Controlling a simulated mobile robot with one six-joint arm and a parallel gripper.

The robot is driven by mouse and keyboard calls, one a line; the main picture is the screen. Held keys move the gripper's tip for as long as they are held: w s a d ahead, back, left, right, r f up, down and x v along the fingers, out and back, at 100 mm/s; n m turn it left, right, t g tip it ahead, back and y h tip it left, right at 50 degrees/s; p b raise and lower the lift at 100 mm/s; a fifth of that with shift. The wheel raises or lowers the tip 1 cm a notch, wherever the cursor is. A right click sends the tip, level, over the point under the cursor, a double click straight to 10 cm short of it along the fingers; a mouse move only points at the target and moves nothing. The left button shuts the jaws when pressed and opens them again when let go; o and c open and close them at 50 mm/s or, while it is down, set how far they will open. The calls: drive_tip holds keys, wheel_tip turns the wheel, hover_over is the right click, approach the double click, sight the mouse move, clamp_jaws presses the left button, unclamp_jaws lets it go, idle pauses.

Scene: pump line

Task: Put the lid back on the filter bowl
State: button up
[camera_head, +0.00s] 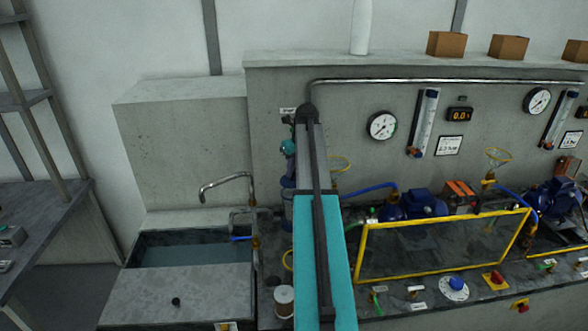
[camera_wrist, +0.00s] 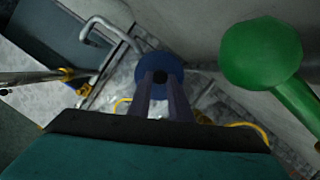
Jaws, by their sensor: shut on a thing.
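In the wrist view, a round blue lid (camera_wrist: 174,68) with a dark knob in its middle sits at the tips of my gripper (camera_wrist: 161,80). The two fingers are shut on the knob. Beyond the lid are the grey bench top and part of a yellow ring. I cannot make out the filter bowl; the lid and fingers cover the place below them. I cannot tell whether the lid touches anything. In the head view my arm stretches to the back wall and hides my gripper and the lid.
A green rounded part (camera_wrist: 262,55) is close on the right in the wrist view. In the head view a tap (camera_head: 228,180) and a sink (camera_head: 190,250) lie left, a yellow-framed guard (camera_head: 440,245) right, and a white cylinder (camera_head: 284,303) in front.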

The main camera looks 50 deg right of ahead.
sight(294, 181)
drive_tip(key=shift+f+b, duration=0.9)
drive_tip(key=shift+f, duration=1.35)
drive_tip(key=shift+r+p, duration=0.1)
drive_tip(key=shift+p, duration=0.35)
drive_tip(key=shift+f+p, duration=0.2)
drive_tip(key=shift+p, duration=0.2)
idle(1.8)
drive_tip(key=o, duration=1.5)
drive_tip(key=shift+c, duration=0.2)
drive_tip(key=shift+r, duration=0.1)
drive_tip(key=shift+r+p, duration=2.25)
drive_tip(key=shift+r, duration=1.2)
